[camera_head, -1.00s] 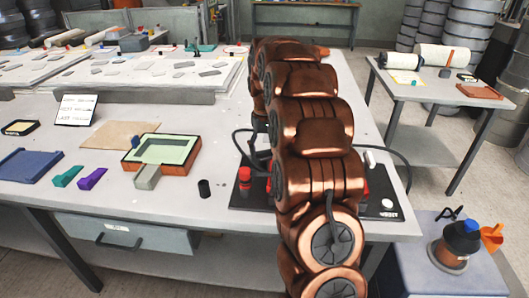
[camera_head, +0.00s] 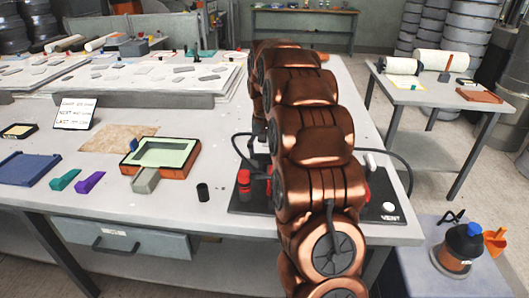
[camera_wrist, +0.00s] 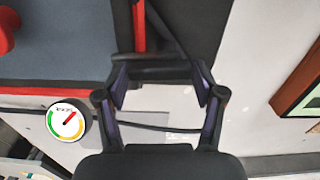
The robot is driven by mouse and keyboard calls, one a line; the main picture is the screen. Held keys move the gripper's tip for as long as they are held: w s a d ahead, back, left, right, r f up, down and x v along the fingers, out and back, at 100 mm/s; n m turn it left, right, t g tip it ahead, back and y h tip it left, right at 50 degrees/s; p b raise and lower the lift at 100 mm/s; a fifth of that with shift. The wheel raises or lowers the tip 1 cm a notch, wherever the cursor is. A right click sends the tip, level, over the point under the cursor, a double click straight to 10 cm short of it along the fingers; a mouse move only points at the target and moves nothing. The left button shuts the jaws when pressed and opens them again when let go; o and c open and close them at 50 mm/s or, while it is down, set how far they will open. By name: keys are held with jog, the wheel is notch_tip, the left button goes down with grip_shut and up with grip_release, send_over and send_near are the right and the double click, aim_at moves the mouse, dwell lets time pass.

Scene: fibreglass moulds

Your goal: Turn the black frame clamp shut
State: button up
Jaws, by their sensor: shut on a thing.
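In the wrist view my gripper (camera_wrist: 161,88) has its two dark fingers with purple pads standing apart. A black bar (camera_wrist: 152,66), which looks like part of the black frame clamp, crosses just beyond and between the fingertips, and the jaws are closed on it. Its exact contact with the pads is hard to see. The clamp stands by a blue-grey panel (camera_wrist: 70,55) with a red edge. In the head view my arm hides the gripper and the clamp, so how far the clamp is turned cannot be told.
A round gauge (camera_wrist: 68,122) lies by a dark cable. In the head view, a dark board (camera_head: 400,220) marked VENT carries red parts (camera_head: 244,184). Free table lies between.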

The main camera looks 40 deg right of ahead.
aim_at(265, 154)
jog(key=o, duration=1.1)
jog(key=shift+o, duration=0.2)
jog(key=shift+r, duration=0.1)
notch_tip(265, 154, up, 12)
dwell(0.6)
